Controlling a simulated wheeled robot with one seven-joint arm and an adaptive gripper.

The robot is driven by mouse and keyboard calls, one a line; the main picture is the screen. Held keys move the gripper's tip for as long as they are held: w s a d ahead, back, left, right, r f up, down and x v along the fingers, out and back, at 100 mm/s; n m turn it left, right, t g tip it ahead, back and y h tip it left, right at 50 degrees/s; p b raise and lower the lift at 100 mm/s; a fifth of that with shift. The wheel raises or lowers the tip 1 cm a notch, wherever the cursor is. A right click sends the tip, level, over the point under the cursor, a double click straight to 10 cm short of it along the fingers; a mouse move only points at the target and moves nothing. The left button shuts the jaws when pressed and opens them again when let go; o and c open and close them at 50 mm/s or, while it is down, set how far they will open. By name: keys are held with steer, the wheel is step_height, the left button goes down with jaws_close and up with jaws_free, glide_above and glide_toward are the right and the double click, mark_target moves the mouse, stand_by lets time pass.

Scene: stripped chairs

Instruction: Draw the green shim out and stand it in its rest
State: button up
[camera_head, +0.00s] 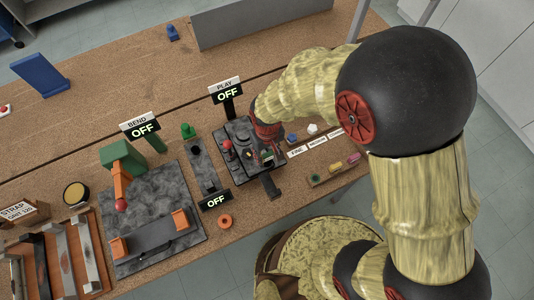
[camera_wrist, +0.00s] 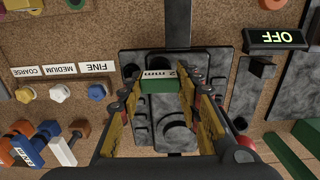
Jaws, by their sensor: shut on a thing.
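The green shim (camera_wrist: 160,82), marked "2 mm", sits between my fingertips in the wrist view. My gripper (camera_wrist: 159,88) is shut on it, with yellow pads at either side. Below it is a dark grey fixture (camera_wrist: 135,64) with round and slotted recesses; I cannot tell whether the shim is still seated in it. In the head view my gripper (camera_head: 266,158) is over the same fixture (camera_head: 232,128), hiding the shim. I cannot make out which part is the shim's rest.
FINE, MEDIUM and COARSE labels (camera_wrist: 62,70) lie beside blue, white and yellow knobs (camera_wrist: 60,93). Coloured pieces stand at the wrist view's lower left. A PLAY sign (camera_head: 226,92) reads OFF. A red-knobbed lever (camera_head: 227,145) stands close to my gripper. A bending rig (camera_head: 150,215) is at left.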

mark_target(267, 155)
jaws_close()
steer(key=shift+r, duration=0.15)
steer(key=shift+r+p, duration=1.45)
steer(key=shift+r, duration=0.45)
